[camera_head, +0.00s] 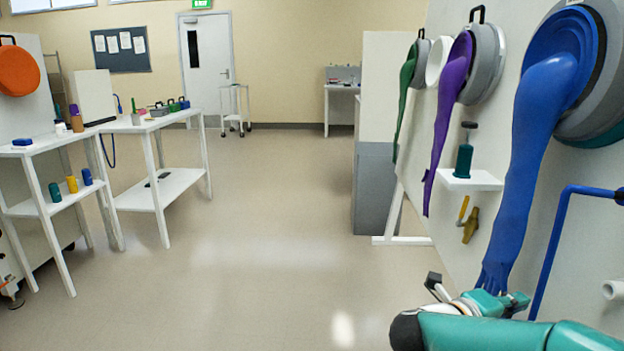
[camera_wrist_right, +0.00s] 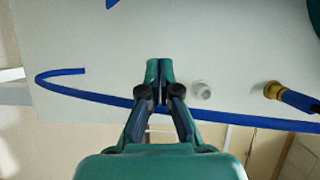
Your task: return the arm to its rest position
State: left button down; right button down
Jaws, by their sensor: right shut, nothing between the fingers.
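My right arm (camera_head: 480,332) comes in from the lower right of the head view. Its teal gripper (camera_head: 508,303) is low, just below the hanging fingers of a long blue glove (camera_head: 545,130); I cannot tell whether they touch. In the right wrist view, the gripper (camera_wrist_right: 160,72) has its fingertips together and empty, in front of the white panel (camera_wrist_right: 230,55). My left arm and left gripper do not show.
A blue pipe (camera_head: 556,240) and a white stub (camera_head: 612,290) are on the right panel near my arm. Purple (camera_head: 447,110) and green (camera_head: 404,100) gloves hang farther along. White shelves (camera_head: 165,190) stand left. The middle floor (camera_head: 270,220) is clear.

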jog(key=d+r+n+p, duration=0.2)
jog(key=d+r+p, duration=0.1)
jog(key=p, duration=0.7)
jog(key=s+a+f+n+t+y+p, duration=0.2)
jog(key=a+f+n+y+p, duration=0.85)
jog(key=f+n+p, duration=0.55)
jog(key=s+a+f+n+g+y+p, duration=0.1)
jog(key=s+a+f+n+g+y, duration=0.1)
jog(key=s+a+n, duration=0.4)
jog(key=s+a+f+n+g+y, duration=0.2)
jog(key=s+a+n+g+y, duration=0.3)
jog(key=s+a, duration=0.4)
jog(key=s+n+y, duration=0.1)
jog(key=s+y, duration=0.1)
jog(key=s, duration=0.2)
jog(key=shift+s+a+f+p, duration=0.2)
jog(key=shift+s+a+p, duration=0.15)
jog(key=shift+s+p, duration=0.05)
